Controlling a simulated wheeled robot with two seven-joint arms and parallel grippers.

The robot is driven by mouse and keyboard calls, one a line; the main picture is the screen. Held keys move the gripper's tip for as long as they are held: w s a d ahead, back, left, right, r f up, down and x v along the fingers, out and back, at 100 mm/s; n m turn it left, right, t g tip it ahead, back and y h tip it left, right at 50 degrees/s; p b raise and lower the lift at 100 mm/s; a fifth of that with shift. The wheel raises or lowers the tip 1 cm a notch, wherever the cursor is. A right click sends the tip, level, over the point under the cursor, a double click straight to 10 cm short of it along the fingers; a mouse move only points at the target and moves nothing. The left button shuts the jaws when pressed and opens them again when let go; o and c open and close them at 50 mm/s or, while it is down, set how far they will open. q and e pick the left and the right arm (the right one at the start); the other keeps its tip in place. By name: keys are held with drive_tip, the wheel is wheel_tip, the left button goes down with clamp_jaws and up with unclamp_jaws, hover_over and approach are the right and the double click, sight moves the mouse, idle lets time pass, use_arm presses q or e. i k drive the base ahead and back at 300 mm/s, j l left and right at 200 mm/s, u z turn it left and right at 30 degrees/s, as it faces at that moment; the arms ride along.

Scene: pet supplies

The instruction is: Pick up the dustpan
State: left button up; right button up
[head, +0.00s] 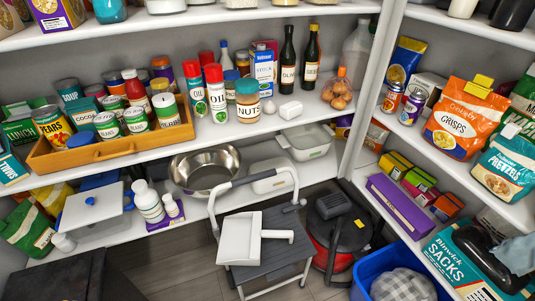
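The dustpan (240,240) is pale cream-white. It lies on the grey top of a folding step stool (270,262), in the lower middle of the head view. Its short handle points right, and its pan is on the left.
The stool's grey rail (250,180) arches behind the dustpan. A red and black canister vacuum (338,235) stands to the right, with a blue bin (368,268) in front. A steel bowl (205,168) sits on the lower shelf behind. Crowded shelves line the back and right.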

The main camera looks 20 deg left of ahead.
sight(242, 234)
drive_tip(key=u, duration=0.95)
